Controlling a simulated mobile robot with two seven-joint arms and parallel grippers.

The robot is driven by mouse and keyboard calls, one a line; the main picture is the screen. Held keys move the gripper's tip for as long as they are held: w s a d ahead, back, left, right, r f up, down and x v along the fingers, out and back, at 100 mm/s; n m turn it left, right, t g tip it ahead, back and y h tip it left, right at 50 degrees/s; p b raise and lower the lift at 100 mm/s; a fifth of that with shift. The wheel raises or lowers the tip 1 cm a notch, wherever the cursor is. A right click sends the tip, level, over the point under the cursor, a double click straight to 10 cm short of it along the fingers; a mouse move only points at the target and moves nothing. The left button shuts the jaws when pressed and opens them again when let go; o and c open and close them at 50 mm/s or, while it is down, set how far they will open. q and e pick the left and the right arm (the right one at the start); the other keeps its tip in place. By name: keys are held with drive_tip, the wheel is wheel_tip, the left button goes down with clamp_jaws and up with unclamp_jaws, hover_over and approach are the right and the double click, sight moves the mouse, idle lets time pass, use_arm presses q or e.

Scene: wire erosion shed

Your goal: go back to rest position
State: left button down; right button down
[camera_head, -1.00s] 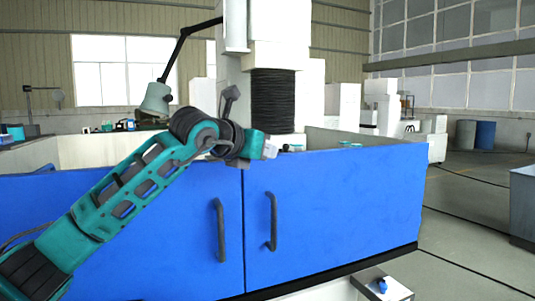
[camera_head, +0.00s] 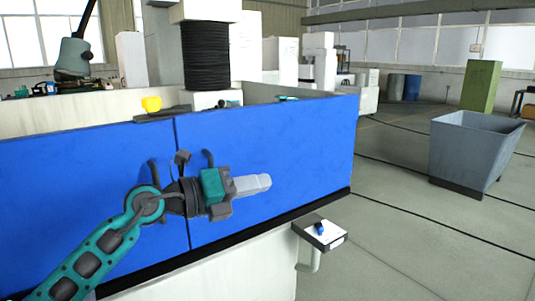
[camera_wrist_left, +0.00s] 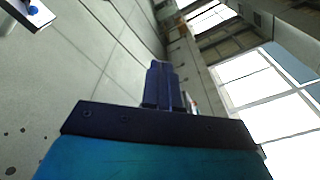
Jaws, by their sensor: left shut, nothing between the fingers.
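My left gripper (camera_head: 252,184) is in front of the blue double-door panel (camera_head: 290,150) of the machine in the head view, its arm coming in from the lower left. Its pale fingers are closed together, point right and hold nothing. In the left wrist view the closed fingers (camera_wrist_left: 160,85) show above the dark gripper body, with nothing between them. My right gripper is in neither view.
A small ledge (camera_head: 322,234) with a blue item on it juts out below the panel's right end. A grey bin (camera_head: 468,148) stands on the floor at the right. The floor between them is clear.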

use_arm(q)
drive_tip(key=s+a+f+n+t+y+p, duration=0.1)
drive_tip(key=s+a+f+n+t+y, duration=0.35)
drive_tip(key=f+n, duration=0.65)
drive_tip(key=s+a+f+n+t+y+p, duration=0.1)
drive_tip(key=s+a+f+n+t+y, duration=0.55)
drive_tip(key=n, duration=0.85)
drive_tip(key=s+a+f+n+g+y, duration=0.1)
drive_tip(key=s+a+f+n+g, duration=0.1)
drive_tip(key=s+f+n+g, duration=0.2)
drive_tip(key=s+a+f+n+g+y, duration=0.1)
drive_tip(key=s+f+n+g, duration=0.4)
drive_tip(key=s+f, duration=0.5)
wheel_tip(320, 180, down, 5)
drive_tip(key=shift+s+a+r+n+p, duration=0.2)
drive_tip(key=shift+s+a+n+p, duration=0.1)
drive_tip(key=shift+a+p, duration=0.1)
drive_tip(key=shift+w, duration=0.15)
